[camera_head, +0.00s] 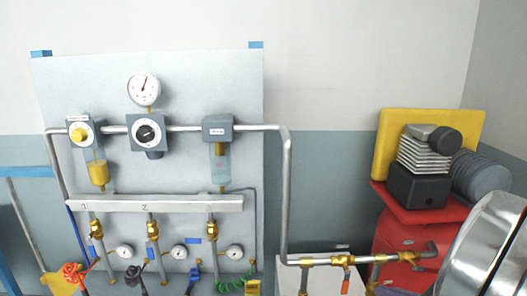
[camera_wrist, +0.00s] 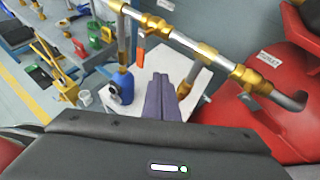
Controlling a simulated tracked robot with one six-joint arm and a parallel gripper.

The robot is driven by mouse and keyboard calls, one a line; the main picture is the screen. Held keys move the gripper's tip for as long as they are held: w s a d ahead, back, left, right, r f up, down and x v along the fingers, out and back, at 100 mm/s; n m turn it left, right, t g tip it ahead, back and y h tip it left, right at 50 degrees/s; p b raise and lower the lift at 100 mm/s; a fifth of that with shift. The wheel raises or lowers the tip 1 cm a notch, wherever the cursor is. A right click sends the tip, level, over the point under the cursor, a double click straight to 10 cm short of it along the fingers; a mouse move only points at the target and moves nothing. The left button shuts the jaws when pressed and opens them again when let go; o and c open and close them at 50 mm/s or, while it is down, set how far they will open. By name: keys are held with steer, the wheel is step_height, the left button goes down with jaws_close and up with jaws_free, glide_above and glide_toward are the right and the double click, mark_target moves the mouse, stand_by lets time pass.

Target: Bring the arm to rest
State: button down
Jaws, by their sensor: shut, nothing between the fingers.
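My gripper (camera_wrist: 161,80) shows in the wrist view as two dark purple fingers lying together, shut with nothing between them. The fingers point up the picture, over a white surface (camera_wrist: 134,126) and below a silver pipe with brass fittings (camera_wrist: 187,43). I cannot tell the exact gap between fingertips and pipe. The gripper does not show in the head view.
A gauge panel (camera_head: 180,95) with hoses stands at left in the head view. The silver pipe (camera_head: 287,200) runs down and right from it. A red machine (camera_head: 398,236) stands at right. In the wrist view, a blue bottle (camera_wrist: 123,86) stands left of the fingers.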

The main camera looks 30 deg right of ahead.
steer(key=w+a+r+n+g+y, duration=0.1)
steer(key=w+a+n+g+y, duration=0.2)
steer(key=a+n, duration=0.65)
steer(key=w+a+r+n+g+y, duration=0.1)
steer(key=w+a+r+n+g, duration=0.3)
steer(key=a, duration=0.9)
steer(key=s+a+r+n+h, duration=0.1)
steer(key=a+r+n+h, duration=0.1)
steer(key=a+n, duration=0.5)
steer(key=s+a+r+n+h, duration=0.2)
steer(key=a+n, duration=0.6)
steer(key=n, duration=0.6)
steer(key=shift+a+r+n, duration=0.2)
steer(key=shift+a+n, duration=0.1)
steer(key=shift+n, duration=0.05)
steer(key=shift+s, duration=0.15)
